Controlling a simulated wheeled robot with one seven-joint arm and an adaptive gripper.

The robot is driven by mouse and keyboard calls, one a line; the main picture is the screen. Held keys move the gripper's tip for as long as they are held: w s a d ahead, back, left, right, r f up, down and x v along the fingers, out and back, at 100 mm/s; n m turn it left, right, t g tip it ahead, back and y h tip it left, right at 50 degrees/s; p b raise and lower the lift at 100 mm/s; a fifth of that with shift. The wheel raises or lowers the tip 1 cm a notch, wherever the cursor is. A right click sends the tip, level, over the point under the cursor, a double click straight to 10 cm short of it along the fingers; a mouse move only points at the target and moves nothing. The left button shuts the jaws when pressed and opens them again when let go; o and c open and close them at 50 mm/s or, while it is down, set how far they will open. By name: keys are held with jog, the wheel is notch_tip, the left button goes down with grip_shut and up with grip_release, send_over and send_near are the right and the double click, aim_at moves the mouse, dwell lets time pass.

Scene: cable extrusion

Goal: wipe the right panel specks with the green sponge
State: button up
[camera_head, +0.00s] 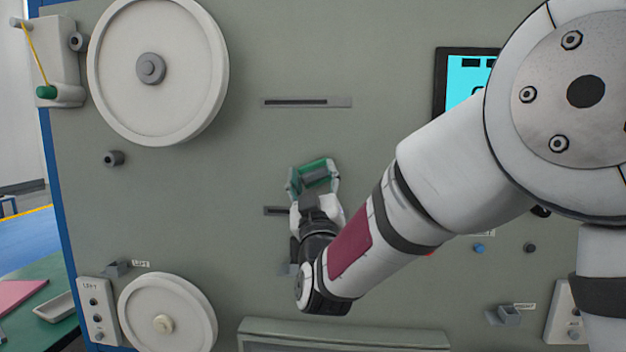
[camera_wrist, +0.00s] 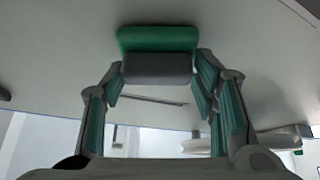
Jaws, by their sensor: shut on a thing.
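The green sponge (camera_head: 318,168) has a green layer and a grey layer. My gripper (camera_head: 313,181) is shut on it, in front of the middle of the big grey-green panel (camera_head: 250,60). In the wrist view the sponge (camera_wrist: 157,40) sits between the fingertips of my gripper (camera_wrist: 157,72), its green side toward the panel. I cannot tell if it touches the panel. No specks can be made out in either view. My arm hides much of the panel's right side.
A large white wheel (camera_head: 200,90) is at upper left, and a smaller one (camera_head: 185,290) at lower left. Slots (camera_head: 308,102) mark the middle. A screen (camera_head: 462,75) is partly behind my arm. A ledge (camera_head: 345,328) runs along the bottom. A small grey holder (camera_head: 509,315) is at lower right.

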jog(key=shift+w+d, duration=0.1)
jog(key=d+b, duration=0.1)
jog(key=d, duration=0.2)
jog(key=shift+d, duration=0.4)
jog(key=shift+b, duration=0.4)
jog(key=shift+a, duration=0.1)
jog(key=shift+w+a+b, duration=0.15)
jog(key=shift+a+b, duration=0.55)
jog(key=shift+a, duration=1.15)
